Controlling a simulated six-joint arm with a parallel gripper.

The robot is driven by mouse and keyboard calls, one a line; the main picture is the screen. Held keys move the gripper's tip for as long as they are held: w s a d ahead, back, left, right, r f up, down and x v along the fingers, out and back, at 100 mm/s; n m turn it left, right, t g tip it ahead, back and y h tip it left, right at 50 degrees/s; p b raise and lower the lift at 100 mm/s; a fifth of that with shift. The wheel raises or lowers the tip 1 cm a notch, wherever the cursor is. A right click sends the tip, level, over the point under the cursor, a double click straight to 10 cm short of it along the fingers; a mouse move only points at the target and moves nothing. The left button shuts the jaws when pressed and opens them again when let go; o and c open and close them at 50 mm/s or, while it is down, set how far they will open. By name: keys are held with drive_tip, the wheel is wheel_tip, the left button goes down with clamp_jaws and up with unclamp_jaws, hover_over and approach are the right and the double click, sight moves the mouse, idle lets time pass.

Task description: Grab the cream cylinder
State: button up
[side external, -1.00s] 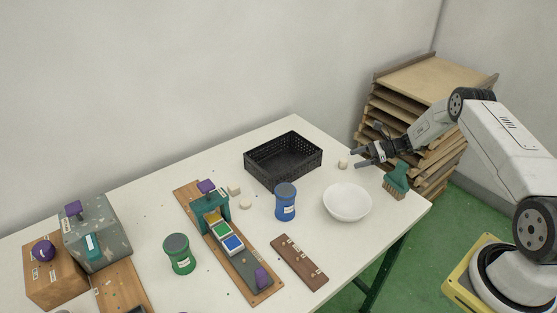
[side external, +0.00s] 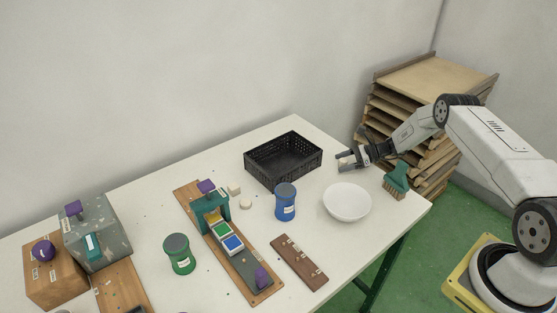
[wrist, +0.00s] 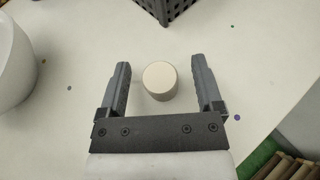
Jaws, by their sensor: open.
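The cream cylinder (wrist: 160,82) stands upright on the table in the wrist view, between the tips of my open gripper (wrist: 163,88). There is a gap on both sides of it, so neither finger touches it. In the side external view my gripper (side external: 346,161) is low over the table at the right. The cream cylinder (side external: 345,155) shows there only in part, at the fingers, which partly hide it.
A black crate (side external: 283,173) stands just left of my gripper. Blue (side external: 285,201) and green jars (side external: 179,254) stand farther left. Wooden shelves (side external: 415,95) stand behind.

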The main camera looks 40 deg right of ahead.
sight(344, 160)
clamp_jaws()
drive_tip(key=shift+r, duration=0.15)
idle(0.4)
drive_tip(key=shift+r, duration=1.5)
drive_tip(key=s+a+r, duration=0.4)
drive_tip(key=s+r, duration=0.5)
drive_tip(key=s, duration=0.4)
drive_tip(key=shift+s+r, duration=0.15)
drive_tip(key=shift+r, duration=0.2)
